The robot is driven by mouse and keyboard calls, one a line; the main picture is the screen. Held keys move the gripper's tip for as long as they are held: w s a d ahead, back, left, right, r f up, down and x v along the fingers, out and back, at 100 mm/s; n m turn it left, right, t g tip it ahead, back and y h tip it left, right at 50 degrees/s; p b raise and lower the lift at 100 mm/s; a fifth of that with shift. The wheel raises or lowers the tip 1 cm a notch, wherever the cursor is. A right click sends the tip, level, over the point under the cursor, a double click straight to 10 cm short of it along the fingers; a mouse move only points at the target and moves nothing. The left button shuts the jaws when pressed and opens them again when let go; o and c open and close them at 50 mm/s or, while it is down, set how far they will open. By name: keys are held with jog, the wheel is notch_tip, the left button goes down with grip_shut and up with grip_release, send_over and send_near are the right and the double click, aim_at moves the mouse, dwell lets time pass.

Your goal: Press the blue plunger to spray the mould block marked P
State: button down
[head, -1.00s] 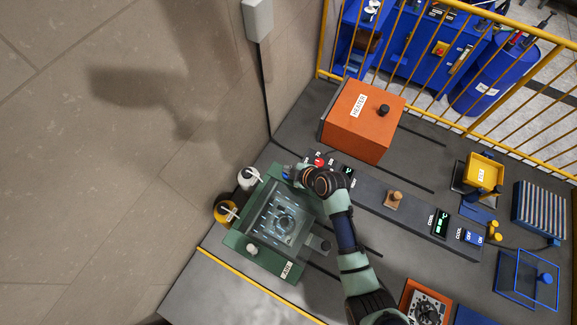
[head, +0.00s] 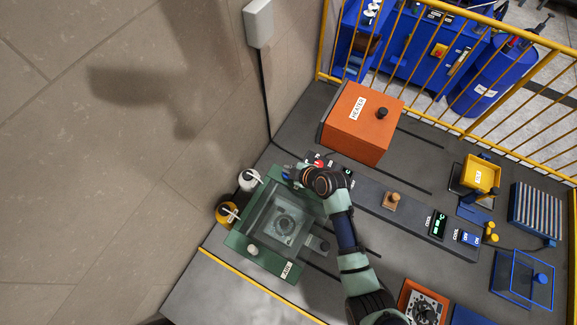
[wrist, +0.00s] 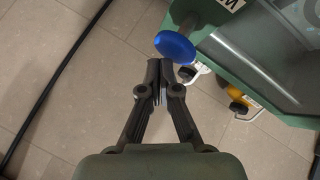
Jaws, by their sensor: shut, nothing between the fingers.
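The blue plunger (wrist: 175,47) is a round blue knob on the corner of a green box (head: 240,241) with a clear lid. In the head view the plunger is mostly hidden by my gripper (head: 293,173), at the box's upper corner. In the wrist view my gripper (wrist: 160,66) is shut and empty, its tips just beside the knob's lower left edge. I cannot tell whether they touch. A grey mould block (head: 285,224) with a round centre lies under the clear lid. No P is readable on it.
White (head: 249,180) and yellow (head: 227,213) containers stand left of the box. An orange heater (head: 362,124) stands behind, near a yellow railing. A dark control strip with a red button (head: 319,163) and a wooden knob (head: 392,201) runs to the right.

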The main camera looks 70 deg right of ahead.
jog(key=shift+r, duration=0.45)
notch_tip(320, 180, up, 5)
jog(key=p, duration=0.4)
jog(key=shift+r+p, duration=0.1)
jog(key=shift+p, duration=0.2)
dwell(1.3)
